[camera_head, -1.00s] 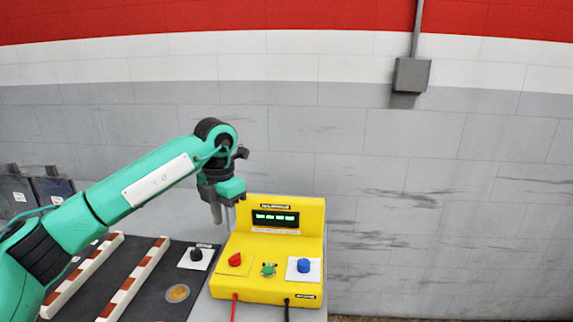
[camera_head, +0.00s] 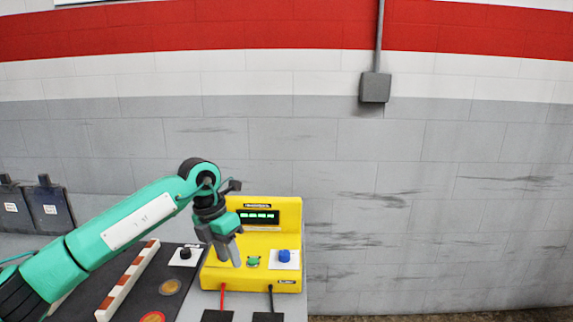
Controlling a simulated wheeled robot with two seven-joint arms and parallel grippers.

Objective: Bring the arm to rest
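My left arm comes in from the left. Its gripper (camera_head: 230,256) points down in front of the left part of the yellow control box (camera_head: 290,215). The fingers look close together, but I cannot tell whether they are open or shut. Nothing shows held in them. The gripper hides the box's red knob. The green button (camera_head: 253,262) and blue knob (camera_head: 284,256) show to its right. The lit display (camera_head: 260,217) is partly covered by the gripper's wrist. I cannot tell whether the fingers touch the box. My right gripper is not in view.
A black mat (camera_head: 180,270) lies left of the box, with a black knob (camera_head: 185,254), a round disc (camera_head: 170,287) and a red-and-white striped bar (camera_head: 128,282). Red and black cables (camera_head: 270,300) run down the box's front. The wall is behind; right of the box is clear.

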